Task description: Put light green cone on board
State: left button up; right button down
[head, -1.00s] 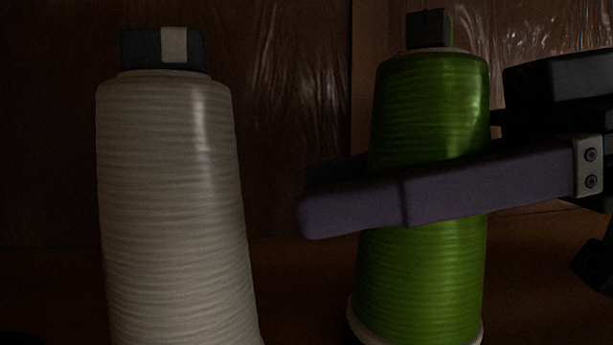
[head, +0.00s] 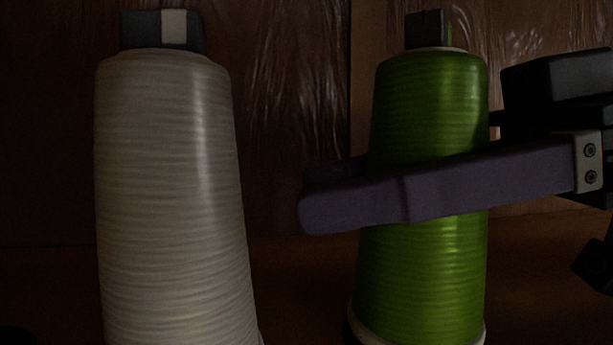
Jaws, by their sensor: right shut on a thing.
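The light green cone (head: 425,265) stands upright at the right of the head view, with a dark cap on its top and a pale rim at its base. My right gripper (head: 335,190) comes in from the right and is shut on the green cone around its middle. One finger crosses the front of the cone; the other is mostly hidden behind it. I cannot tell whether the cone's base touches a surface. I cannot make out the board. My left gripper is not in view.
A larger white thread cone (head: 170,190) with a dark and white cap stands at the left, apart from the gripper's fingertips. A dark brown wooden wall (head: 290,90) with a glossy sheen is behind. The scene is dim.

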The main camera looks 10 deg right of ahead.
jog(key=shift+c, duration=0.2)
grip_release()
jog(key=shift+f, duration=0.1)
